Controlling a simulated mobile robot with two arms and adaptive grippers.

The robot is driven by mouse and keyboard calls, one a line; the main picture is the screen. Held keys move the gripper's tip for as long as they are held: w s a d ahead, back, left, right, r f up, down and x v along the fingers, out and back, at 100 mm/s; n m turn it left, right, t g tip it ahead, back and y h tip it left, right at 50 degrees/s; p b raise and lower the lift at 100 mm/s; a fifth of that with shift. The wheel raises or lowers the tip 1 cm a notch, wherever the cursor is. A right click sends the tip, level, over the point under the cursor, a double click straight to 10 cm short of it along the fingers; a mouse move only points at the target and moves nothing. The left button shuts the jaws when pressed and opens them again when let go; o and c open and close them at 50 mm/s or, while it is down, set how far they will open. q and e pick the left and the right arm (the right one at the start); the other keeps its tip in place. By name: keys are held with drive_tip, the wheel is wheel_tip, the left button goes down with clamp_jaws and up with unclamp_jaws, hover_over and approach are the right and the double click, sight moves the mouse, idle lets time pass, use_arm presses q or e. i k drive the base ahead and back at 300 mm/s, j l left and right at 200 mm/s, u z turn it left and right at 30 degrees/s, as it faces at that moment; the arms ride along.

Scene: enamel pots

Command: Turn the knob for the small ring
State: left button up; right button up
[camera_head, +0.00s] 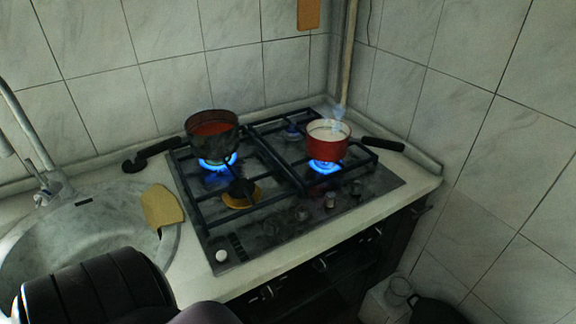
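The gas hob (384,187) is set in the worktop in the corner. Control knobs stand along its front right part: one dark knob (303,214), one paler knob (330,200) and another knob (357,187). A white round piece (221,256) sits at the front left corner; I cannot tell if it is a knob. Blue flames burn under the back left pot (212,117) and under the front right red pot (327,147). The front left burner (240,195) and the back right burner (292,131) show no flame. Neither of my grippers is in view.
The red pot holds white liquid and steams; its handle points right. The back left pot's handle points left. A round sink (85,245) with a tan board (161,206) on its rim lies left. Oven handles (320,264) are below the worktop. A dark ribbed part fills the lower left.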

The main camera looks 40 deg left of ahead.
sight(328, 202)
drive_tip(key=u, duration=1.05)
